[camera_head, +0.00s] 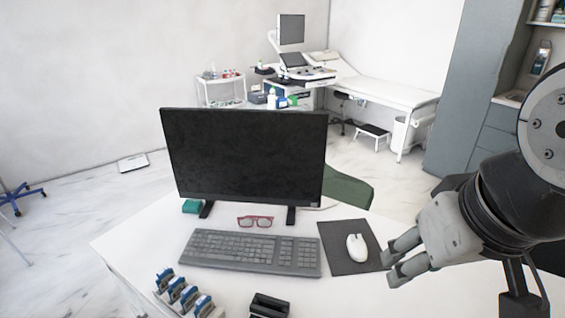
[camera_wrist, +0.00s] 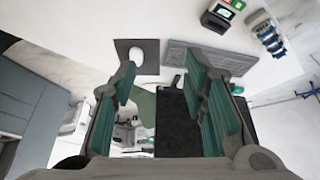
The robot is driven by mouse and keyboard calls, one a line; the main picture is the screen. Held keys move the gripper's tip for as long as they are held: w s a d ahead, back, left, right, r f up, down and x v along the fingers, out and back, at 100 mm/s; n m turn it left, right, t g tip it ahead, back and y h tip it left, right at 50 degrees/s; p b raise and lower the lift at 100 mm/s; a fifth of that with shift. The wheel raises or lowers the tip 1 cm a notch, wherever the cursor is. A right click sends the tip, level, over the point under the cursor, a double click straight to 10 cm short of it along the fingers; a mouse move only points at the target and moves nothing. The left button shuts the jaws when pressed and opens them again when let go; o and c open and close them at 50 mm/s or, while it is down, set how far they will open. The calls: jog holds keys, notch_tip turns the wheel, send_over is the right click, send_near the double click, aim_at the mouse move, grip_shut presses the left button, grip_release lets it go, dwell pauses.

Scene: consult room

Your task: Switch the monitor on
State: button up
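The monitor (camera_head: 245,155) stands on the white desk, and its screen is black. Two dark feet hold it up. It also shows as a dark panel in the wrist view (camera_wrist: 178,128), partly hidden by my right-hand finger. No power button can be made out in either view. My gripper (camera_head: 388,262) is at the right of the desk, right of and nearer than the monitor, by the mouse mat. In the wrist view its two fingers (camera_wrist: 160,78) are spread wide with nothing between them.
A grey keyboard (camera_head: 250,252), red glasses (camera_head: 255,221) and a white mouse (camera_head: 356,247) on a dark mat (camera_head: 340,233) lie on the desk (camera_head: 130,235). Blue-topped stamps (camera_head: 182,292) and a black item (camera_head: 270,305) stand at the front. A green chair (camera_head: 348,188) is behind.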

grip_shut()
dwell(1.1)
